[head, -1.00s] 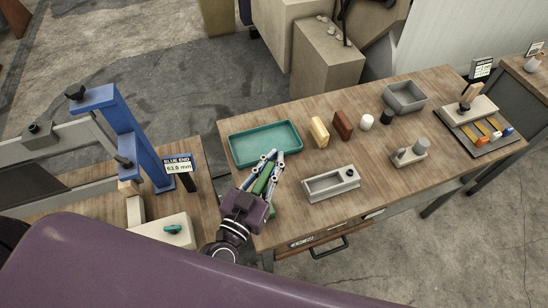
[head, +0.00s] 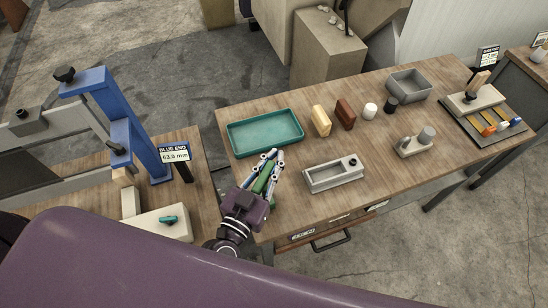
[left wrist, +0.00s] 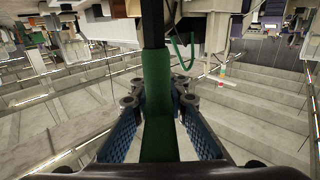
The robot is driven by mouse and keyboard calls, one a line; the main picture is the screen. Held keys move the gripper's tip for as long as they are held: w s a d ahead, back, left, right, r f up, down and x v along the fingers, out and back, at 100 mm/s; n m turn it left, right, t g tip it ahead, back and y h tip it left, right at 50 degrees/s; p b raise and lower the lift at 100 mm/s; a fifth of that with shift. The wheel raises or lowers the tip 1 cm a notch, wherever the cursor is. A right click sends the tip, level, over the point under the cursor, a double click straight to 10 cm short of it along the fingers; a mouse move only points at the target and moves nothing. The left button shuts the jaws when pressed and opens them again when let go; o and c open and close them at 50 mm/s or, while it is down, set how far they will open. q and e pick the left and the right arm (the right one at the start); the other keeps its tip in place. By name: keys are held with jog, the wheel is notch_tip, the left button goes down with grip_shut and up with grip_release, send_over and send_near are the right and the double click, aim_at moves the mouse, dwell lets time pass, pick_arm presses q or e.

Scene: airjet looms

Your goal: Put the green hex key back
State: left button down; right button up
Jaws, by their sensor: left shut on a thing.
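My left gripper (head: 272,160) is shut on the green hex key (head: 262,183) above the front left of the wooden table. In the left wrist view the wide green shaft of the hex key (left wrist: 158,105) runs between the two blue finger pads of the left gripper (left wrist: 158,95), with a dark part at its far end. In the head view the fingers hide much of the key. The fingertips appear just in front of the teal tray (head: 233,146); whether they touch anything is unclear. My right gripper is not in view.
A mat (head: 470,131) bears coloured-handled pieces. A blue frame (head: 125,125) rises at left.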

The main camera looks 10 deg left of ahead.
pick_arm(q)
jog(key=shift+f+b, duration=0.8)
jog(key=shift+f, duration=0.25)
jog(key=shift+f+b, duration=0.95)
jog(key=shift+f, duration=0.4)
jog(key=c, duration=1.8)
grip_release()
jog(key=shift+r, duration=0.1)
jog(key=shift+o, duration=0.6)
jog(key=o, duration=0.7)
jog(key=shift+c, duration=0.2)
jog(key=shift+s, duration=0.1)
